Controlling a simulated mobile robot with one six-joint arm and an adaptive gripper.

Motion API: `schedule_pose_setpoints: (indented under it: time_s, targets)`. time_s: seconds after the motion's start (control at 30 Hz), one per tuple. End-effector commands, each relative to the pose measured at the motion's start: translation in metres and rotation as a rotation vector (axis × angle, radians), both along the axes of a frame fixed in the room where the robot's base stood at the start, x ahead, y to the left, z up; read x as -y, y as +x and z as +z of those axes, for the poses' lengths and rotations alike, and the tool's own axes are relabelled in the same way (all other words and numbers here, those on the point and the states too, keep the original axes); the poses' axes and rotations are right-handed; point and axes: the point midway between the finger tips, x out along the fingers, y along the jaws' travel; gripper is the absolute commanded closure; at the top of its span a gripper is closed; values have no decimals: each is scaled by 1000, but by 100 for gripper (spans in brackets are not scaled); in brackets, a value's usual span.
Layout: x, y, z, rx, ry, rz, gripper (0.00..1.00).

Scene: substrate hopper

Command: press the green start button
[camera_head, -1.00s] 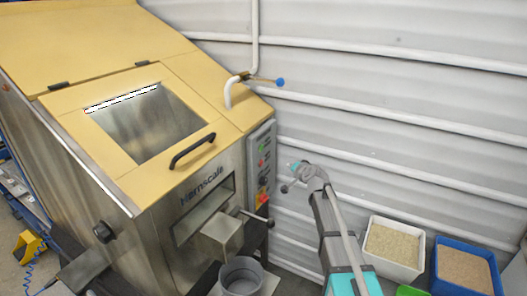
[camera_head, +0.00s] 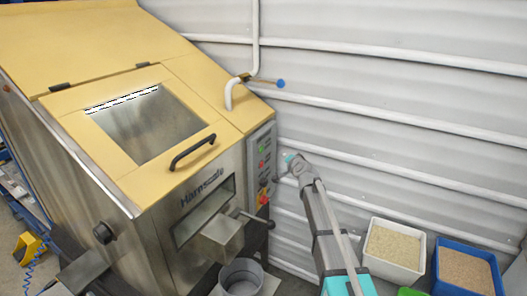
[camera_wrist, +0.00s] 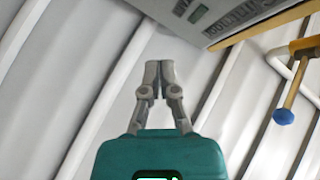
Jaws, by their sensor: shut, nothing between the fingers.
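The control panel (camera_head: 262,170) is a narrow grey box on the right side of the hopper machine. My gripper (camera_head: 278,178) is just right of the panel in the head view, at about mid-height and lower than the green spot. I cannot tell whether it touches the panel. In the wrist view my gripper (camera_wrist: 160,65) has its fingers together and empty. Part of a grey labelled box shows beyond the tips; no green button shows there.
A black handle (camera_head: 192,152) is on the yellow lid. A ball-ended lever (camera_head: 252,218) sticks out below the panel, above a grey bucket (camera_head: 241,277). A blue-tipped valve lever (camera_head: 279,84) is above. A white bin (camera_head: 393,250) and blue bin (camera_head: 465,268) stand right.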

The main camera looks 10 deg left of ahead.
Motion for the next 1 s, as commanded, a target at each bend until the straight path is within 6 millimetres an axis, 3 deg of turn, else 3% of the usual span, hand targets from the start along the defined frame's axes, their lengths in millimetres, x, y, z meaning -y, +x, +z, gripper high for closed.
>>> schedule_pose_setpoints:
  time_s: [0.6,1.0]
  targets:
    - [-56,22,0,0,-1,0,100]
    - [-72,27,0,1,0,-1,100]
